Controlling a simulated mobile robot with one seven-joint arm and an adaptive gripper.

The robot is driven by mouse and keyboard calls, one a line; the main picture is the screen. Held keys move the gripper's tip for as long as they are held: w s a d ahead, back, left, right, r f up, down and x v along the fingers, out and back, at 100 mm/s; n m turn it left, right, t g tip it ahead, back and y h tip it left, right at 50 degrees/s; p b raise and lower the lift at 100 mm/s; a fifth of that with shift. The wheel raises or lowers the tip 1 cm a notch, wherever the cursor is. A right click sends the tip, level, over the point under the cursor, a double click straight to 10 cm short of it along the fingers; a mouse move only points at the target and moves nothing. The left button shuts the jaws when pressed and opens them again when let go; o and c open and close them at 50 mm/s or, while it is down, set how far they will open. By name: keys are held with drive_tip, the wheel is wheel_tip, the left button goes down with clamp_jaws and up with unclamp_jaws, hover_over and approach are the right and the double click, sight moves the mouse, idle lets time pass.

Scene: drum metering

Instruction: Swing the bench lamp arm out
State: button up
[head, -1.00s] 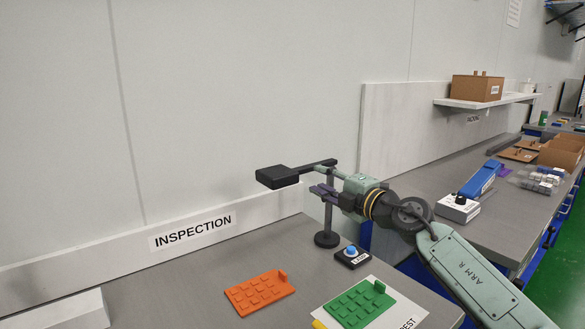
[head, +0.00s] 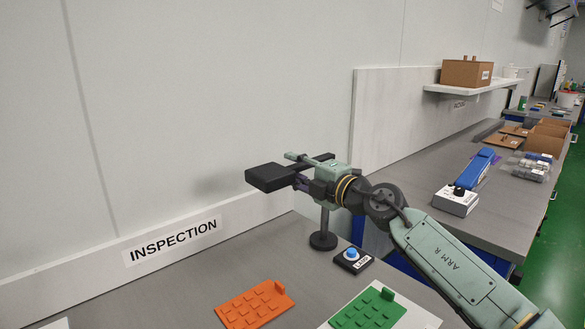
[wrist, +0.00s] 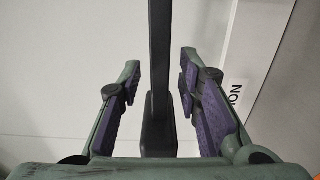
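The bench lamp has a black rectangular head (head: 268,177), a thin black arm and an upright post on a round base (head: 323,241) on the inspection bench. My gripper (head: 298,170) is at the lamp arm just right of the head, covering part of the arm and post. In the wrist view the dark lamp arm (wrist: 160,50) runs between my two purple-padded fingers, with a gap on each side. My gripper (wrist: 159,88) is open and the fingers do not appear to touch the arm.
A lamp button box (head: 352,260) with a blue button sits below my arm. An orange studded plate (head: 256,305) and a green one (head: 368,309) lie on the bench front. The wall with the INSPECTION sign (head: 173,241) is behind. A second bench (head: 420,205) stands right.

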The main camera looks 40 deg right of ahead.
clamp_jaws()
idle(0.8)
